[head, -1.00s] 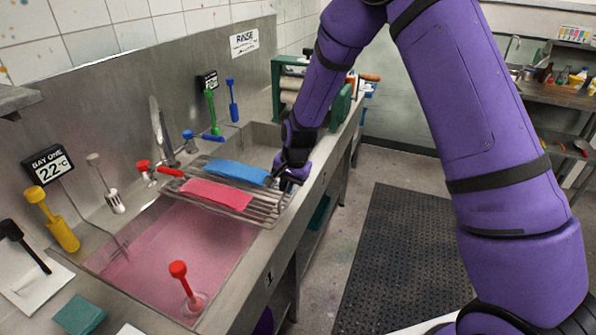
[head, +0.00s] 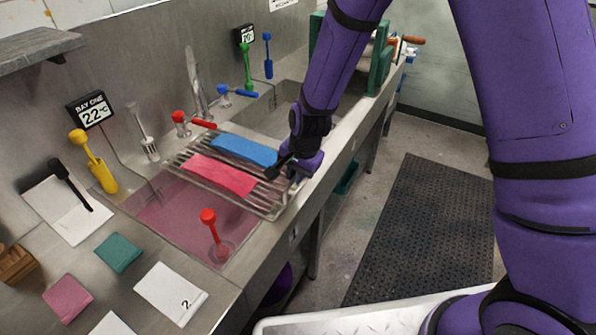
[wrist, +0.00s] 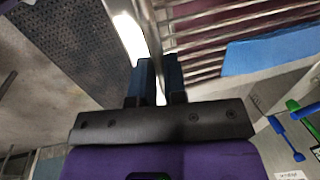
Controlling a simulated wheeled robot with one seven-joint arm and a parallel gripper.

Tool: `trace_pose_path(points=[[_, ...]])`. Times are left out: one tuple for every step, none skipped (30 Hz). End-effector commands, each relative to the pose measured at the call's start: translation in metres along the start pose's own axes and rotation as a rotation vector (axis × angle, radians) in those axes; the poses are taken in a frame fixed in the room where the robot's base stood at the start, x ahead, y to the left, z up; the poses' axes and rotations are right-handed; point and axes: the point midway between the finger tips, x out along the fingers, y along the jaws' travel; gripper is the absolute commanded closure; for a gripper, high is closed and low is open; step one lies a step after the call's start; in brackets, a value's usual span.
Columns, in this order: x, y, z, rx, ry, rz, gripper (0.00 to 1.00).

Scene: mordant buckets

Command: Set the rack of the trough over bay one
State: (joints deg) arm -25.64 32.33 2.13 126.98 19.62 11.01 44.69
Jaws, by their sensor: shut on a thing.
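The wire rack (head: 261,204) lies across the far part of bay one (head: 175,222), the basin of pink liquid; the near part of the bay is uncovered. A pink cloth strip (head: 219,176) and a blue cloth strip (head: 244,150) lie on the rack. My gripper (head: 291,178) is at the rack's right side, by the trough's front edge, shut on the rack. In the wrist view my gripper's fingers (wrist: 159,70) are together beside the rack's bars (wrist: 205,52). I cannot tell whether the rack touches the rim.
A red plunger (head: 209,217) stands in bay one's near part. A red-handled tap (head: 180,120) stands close behind the rack, and a yellow tool (head: 94,160) beside the bay. The rinse basin (head: 287,108) lies beyond. Cloth squares and a numbered card (head: 170,290) lie nearer.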

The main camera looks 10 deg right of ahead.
Motion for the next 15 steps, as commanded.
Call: trace_pose_path(points=[[0.0007, 0.0006, 0.0048, -0.004, -0.008, 0.004, 1.0], [0.0007, 0.0006, 0.005, -0.004, -0.008, 0.005, 1.0], [0.0008, 0.0006, 0.0053, -0.004, -0.009, 0.005, 1.0], [0.0008, 0.0006, 0.0055, -0.005, -0.009, 0.005, 1.0], [0.0008, 0.0006, 0.0057, -0.005, -0.01, 0.005, 1.0], [0.0009, 0.0006, 0.006, -0.005, -0.01, 0.006, 0.83], [0.0009, 0.0007, 0.006, -0.005, -0.01, 0.006, 0.76], [0.0009, 0.0006, 0.0059, -0.005, -0.01, 0.006, 0.69], [0.0008, 0.0006, 0.0054, -0.005, -0.009, 0.005, 0.62], [0.0008, 0.0005, 0.0051, -0.004, -0.009, 0.005, 0.62], [0.0007, 0.0005, 0.0047, -0.004, -0.008, 0.005, 0.62], [0.0007, 0.0004, 0.0044, -0.004, -0.008, 0.004, 0.62], [0.0007, 0.0004, 0.0042, -0.004, -0.007, 0.004, 0.62], [0.0006, 0.0003, 0.004, -0.004, -0.007, 0.004, 0.62], [0.0006, 0.0003, 0.0038, -0.003, -0.007, 0.004, 0.62]])
